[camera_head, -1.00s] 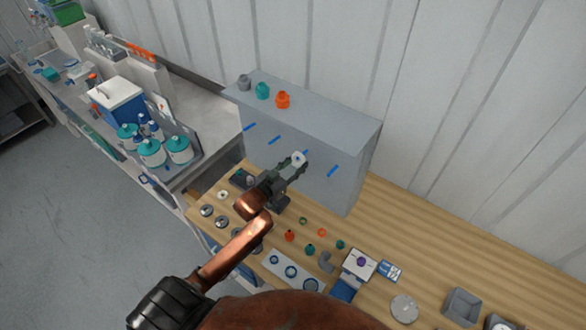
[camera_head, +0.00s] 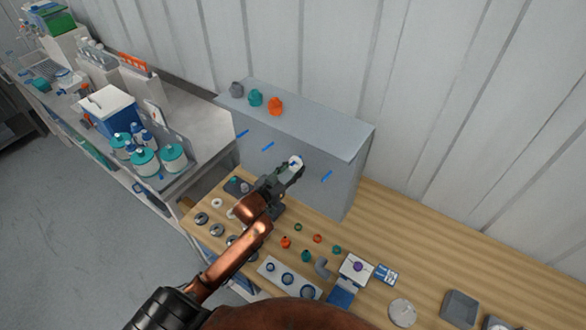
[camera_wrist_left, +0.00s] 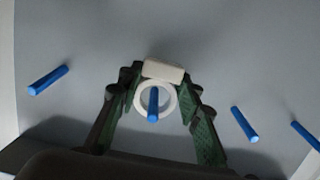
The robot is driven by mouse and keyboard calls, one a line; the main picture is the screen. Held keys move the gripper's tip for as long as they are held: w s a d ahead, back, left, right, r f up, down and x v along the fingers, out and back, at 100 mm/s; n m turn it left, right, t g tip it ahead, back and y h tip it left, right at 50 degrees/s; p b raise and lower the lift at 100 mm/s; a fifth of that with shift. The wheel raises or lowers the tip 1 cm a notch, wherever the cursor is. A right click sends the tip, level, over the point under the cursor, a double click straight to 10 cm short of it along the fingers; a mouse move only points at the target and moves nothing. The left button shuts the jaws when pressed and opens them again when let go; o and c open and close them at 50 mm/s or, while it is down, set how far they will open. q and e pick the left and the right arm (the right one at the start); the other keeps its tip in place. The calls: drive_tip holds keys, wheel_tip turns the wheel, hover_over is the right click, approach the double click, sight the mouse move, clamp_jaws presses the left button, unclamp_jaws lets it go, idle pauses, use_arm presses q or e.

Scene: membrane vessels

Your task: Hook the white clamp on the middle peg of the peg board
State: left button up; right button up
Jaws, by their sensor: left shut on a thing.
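The white clamp (camera_head: 296,160) is ring-shaped with a block on one side. My left gripper (camera_head: 292,169) is shut on it, against the front of the grey peg board (camera_head: 230,160). In the left wrist view, the clamp's block (camera_wrist_left: 163,70) and ring sit between the fingertips (camera_wrist_left: 155,90). A blue peg (camera_wrist_left: 153,104) shows inside the ring, its near end overlapping the lower rim, so the ring appears to be around it. In the head view, two pegs show left of the clamp and one peg (camera_head: 327,176) right. My right gripper is not in view.
Grey, teal and orange (camera_head: 275,106) pieces stand on top of the board. The wooden table (camera_head: 440,240) below holds several small parts and a white strip (camera_head: 290,279) with rings. A bench with teal-capped bottles (camera_head: 145,162) is at left.

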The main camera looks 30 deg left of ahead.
use_arm(q)
drive_tip(key=o, duration=1.2)
drive_tip(key=shift+o, duration=0.2)
drive_tip(key=s+a+r, duration=0.1)
drive_tip(key=s+r, duration=0.1)
drive_tip(key=s, duration=1)
drive_tip(key=shift+w, duration=0.1)
